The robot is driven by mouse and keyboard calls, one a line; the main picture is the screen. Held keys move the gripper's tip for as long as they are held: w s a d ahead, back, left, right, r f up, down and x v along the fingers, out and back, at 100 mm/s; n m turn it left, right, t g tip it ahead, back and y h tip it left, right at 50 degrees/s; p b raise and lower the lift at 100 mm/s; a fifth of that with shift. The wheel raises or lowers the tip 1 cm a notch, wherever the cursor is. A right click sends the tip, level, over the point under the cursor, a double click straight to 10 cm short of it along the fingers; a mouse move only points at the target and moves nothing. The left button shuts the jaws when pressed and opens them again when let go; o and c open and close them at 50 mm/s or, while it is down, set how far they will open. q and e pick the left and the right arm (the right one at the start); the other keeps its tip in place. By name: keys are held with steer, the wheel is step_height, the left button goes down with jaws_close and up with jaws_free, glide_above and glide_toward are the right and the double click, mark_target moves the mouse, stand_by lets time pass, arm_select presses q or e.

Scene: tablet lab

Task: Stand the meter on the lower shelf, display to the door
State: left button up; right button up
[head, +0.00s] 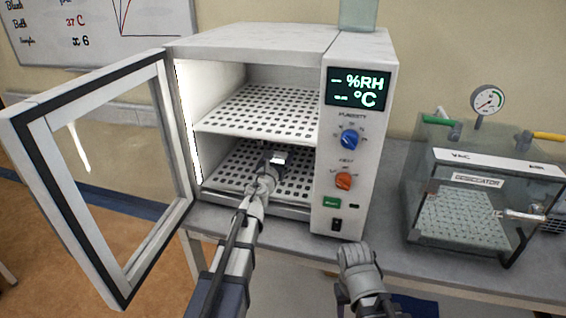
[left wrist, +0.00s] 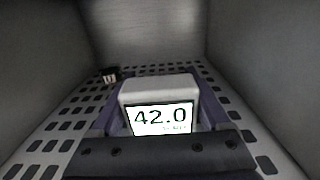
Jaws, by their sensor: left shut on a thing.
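The climate chamber (head: 270,42) has its door (head: 178,128) swung open to the left. My left arm reaches in over the perforated lower shelf (head: 232,170). My left gripper (head: 270,168) is shut on the small white meter (head: 278,157). In the left wrist view the meter (left wrist: 160,88) sits between the purple fingers, its display reading 42.0 and facing the wrist camera, towards the door opening. It looks upright; I cannot tell whether its base touches the shelf. My right gripper (head: 356,257) is in front of the chamber, its fingers unclear.
The perforated upper shelf (head: 262,110) is empty above my left gripper. A small black object (left wrist: 109,75) is on the lower shelf, behind and left of the meter. A glass desiccator (head: 480,195) stands right of the chamber on the grey bench (head: 385,210).

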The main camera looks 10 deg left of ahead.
arm_select(q)
steer(key=shift+f, duration=0.6)
steer(key=shift+r, duration=0.15)
steer(key=o, duration=1.2)
steer(key=shift+f, duration=0.2)
steer(key=shift+o, duration=0.2)
steer(key=shift+r, duration=0.1)
steer(key=shift+r, duration=0.2)
steer(key=s, duration=1.2)
steer(key=shift+a+f, duration=0.1)
steer(key=shift+a, duration=0.1)
